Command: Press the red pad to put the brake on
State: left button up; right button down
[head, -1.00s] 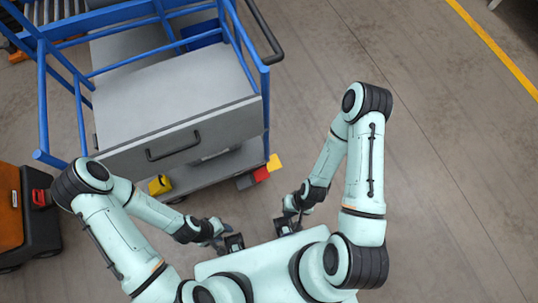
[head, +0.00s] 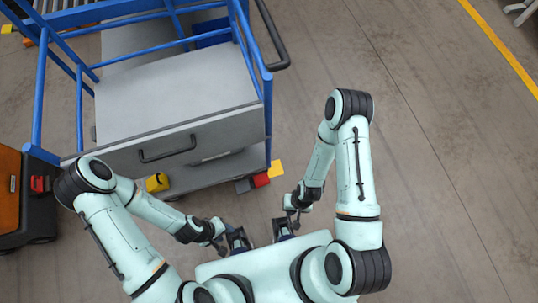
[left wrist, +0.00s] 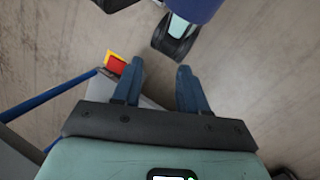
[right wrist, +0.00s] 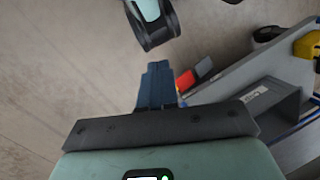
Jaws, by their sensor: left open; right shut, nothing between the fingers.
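The red pad (head: 261,180) sits low at the near right corner of the blue-framed cart, between a grey pad (head: 243,186) and a yellow piece (head: 276,168). The red pad also shows left of the fingers in the left wrist view (left wrist: 117,65) and right of the fingertips in the right wrist view (right wrist: 185,81). My left gripper (head: 237,238) is open and empty, nearer my body than the pad. My right gripper (head: 284,228) is shut and empty, just right of and nearer than the pad. Neither gripper appears to touch it.
The cart's grey drawer front (head: 168,146) faces me, with a yellow block (head: 157,182) low beneath it. An orange and black machine (head: 12,190) stands at the far left. The floor to the right is clear, with a yellow line (head: 500,48).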

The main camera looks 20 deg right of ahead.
jog(key=w+f+n+h+b, duration=0.15)
jog(key=w+f+b, duration=0.35)
jog(key=f, duration=0.6)
jog(key=n+t+h+b, duration=0.2)
jog(key=t+b, duration=0.2)
jog(key=b, duration=0.2)
send_over(269, 182)
jog(key=s+a, duration=0.2)
jog(key=s, duration=0.1)
notch_tip(269, 182, down, 7)
pick_arm(q)
notch_tip(269, 182, down, 11)
jog(key=w+t, duration=0.1)
jog(key=shift+w+a+f, duration=0.15)
jog(key=shift+a+f, duration=0.05)
jog(key=shift+a, duration=0.05)
pick_arm(e)
jog(key=shift+w+d, duration=0.15)
jog(key=shift+d, duration=0.05)
